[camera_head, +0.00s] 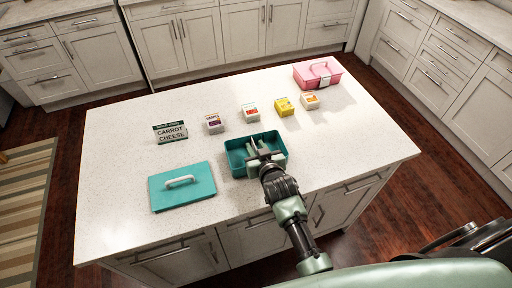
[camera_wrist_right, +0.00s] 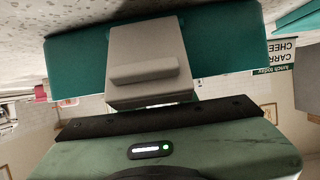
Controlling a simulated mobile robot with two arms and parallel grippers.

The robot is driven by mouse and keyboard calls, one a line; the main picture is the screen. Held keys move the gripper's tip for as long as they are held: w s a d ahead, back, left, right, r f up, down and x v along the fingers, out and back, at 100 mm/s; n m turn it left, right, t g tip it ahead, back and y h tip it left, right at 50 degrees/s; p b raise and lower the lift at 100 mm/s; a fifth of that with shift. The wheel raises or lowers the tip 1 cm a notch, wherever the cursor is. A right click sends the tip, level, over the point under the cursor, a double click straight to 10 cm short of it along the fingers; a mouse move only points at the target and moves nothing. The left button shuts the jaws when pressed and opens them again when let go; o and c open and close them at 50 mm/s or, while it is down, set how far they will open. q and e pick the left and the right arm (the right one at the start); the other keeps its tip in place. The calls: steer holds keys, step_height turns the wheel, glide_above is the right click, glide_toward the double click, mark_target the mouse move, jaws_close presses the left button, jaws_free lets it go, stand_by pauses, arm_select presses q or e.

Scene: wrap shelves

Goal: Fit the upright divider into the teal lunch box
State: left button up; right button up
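The teal lunch box (camera_head: 236,162) stands open, without its lid, near the front edge of the white island. My right gripper (camera_head: 258,146) reaches down into the middle of the box. A grey finger (camera_wrist_right: 148,60) shows in the wrist view in front of the teal box wall (camera_wrist_right: 225,45). I cannot clearly make out the upright divider; no separate divider lies on the counter, and the fingers cover the middle of the box. Whether the fingers grip anything is hidden. My left gripper is not in view.
The teal lid (camera_head: 182,195) with a white handle lies left of the box. A carrot-cheese sign (camera_head: 171,133), several small food boxes such as a yellow one (camera_head: 284,107), and a pink lunch box (camera_head: 317,74) stand behind. The counter to the right is clear.

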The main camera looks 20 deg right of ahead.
steer(key=shift+s+f, duration=0.15)
steer(key=shift+f, duration=0.05)
steer(key=shift+s+r, duration=0.1)
steer(key=shift+s, duration=0.2)
steer(key=b+v, duration=0.1)
steer(key=v, duration=0.6)
steer(key=shift+r+b, duration=0.25)
steer(key=shift+b, duration=0.05)
steer(key=shift+w, duration=0.1)
